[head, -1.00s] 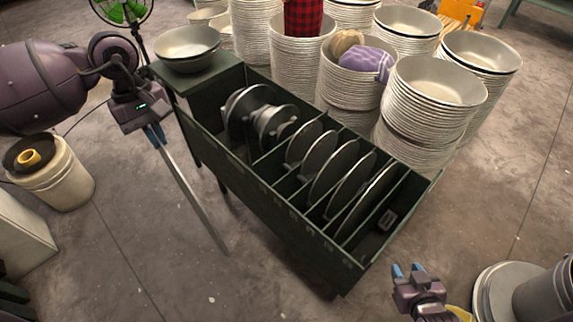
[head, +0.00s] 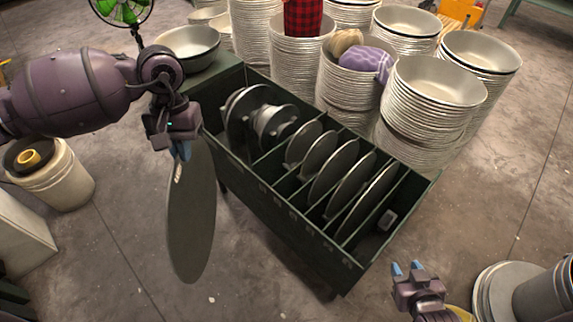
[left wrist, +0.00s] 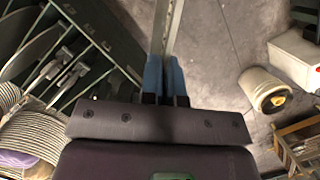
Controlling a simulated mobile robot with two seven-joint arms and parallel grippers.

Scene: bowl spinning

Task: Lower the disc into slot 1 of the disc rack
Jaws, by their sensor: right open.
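My left gripper (head: 183,150) is shut on the rim of a flat grey disc (head: 192,220), which hangs below it, left of the dark green disc rack (head: 262,192). In the left wrist view the blue fingertips (left wrist: 165,78) pinch the disc (left wrist: 168,30), seen nearly edge-on. The disc is outside the rack, in front of its left part. The rack holds several upright discs (head: 333,170) between dividers, and spool-like parts at its left end. Its front markings are too small to read, so I cannot tell which slot is 1. My right gripper (head: 409,270) is open and empty at the lower right.
Tall stacks of bowls (head: 430,105) stand close behind the rack. A bucket (head: 60,180) stands at the left, and round metal items (head: 497,290) at the lower right. The floor in front is clear.

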